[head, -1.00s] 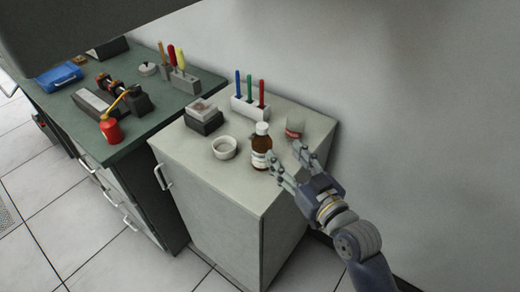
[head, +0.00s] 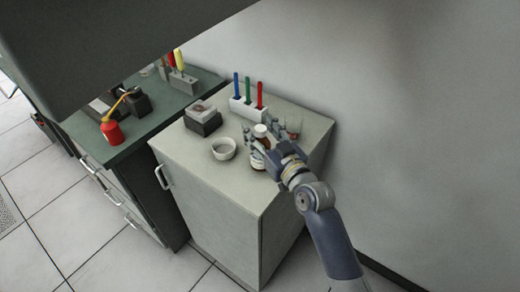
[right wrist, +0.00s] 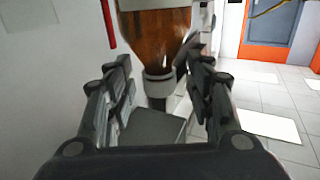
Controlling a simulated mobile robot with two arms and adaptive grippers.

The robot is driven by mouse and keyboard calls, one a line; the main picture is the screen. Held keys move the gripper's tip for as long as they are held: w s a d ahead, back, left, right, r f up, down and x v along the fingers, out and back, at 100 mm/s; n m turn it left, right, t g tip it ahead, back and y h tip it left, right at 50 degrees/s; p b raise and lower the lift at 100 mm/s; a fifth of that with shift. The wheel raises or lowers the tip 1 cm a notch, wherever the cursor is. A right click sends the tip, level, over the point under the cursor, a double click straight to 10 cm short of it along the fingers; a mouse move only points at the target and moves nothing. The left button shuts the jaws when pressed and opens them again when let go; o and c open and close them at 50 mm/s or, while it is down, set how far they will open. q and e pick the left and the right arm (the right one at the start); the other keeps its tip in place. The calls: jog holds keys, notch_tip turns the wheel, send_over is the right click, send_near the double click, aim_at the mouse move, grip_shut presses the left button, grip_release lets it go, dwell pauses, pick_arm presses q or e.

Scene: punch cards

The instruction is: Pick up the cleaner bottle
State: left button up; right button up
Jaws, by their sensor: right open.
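The cleaner bottle (head: 257,163) is brown with a white cap and a pale label. Finger contact with the bottle cannot be told. My left gripper is not in view.
A white bowl (head: 223,149) stands left of the bottle, and a small jar (head: 293,126) is close behind my gripper. A pen holder (head: 248,110) and a dark box (head: 203,122) stand farther back. The cabinet top's front left is clear.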

grip_shut()
jog(key=shift+r, duration=0.15)
dwell(0.4)
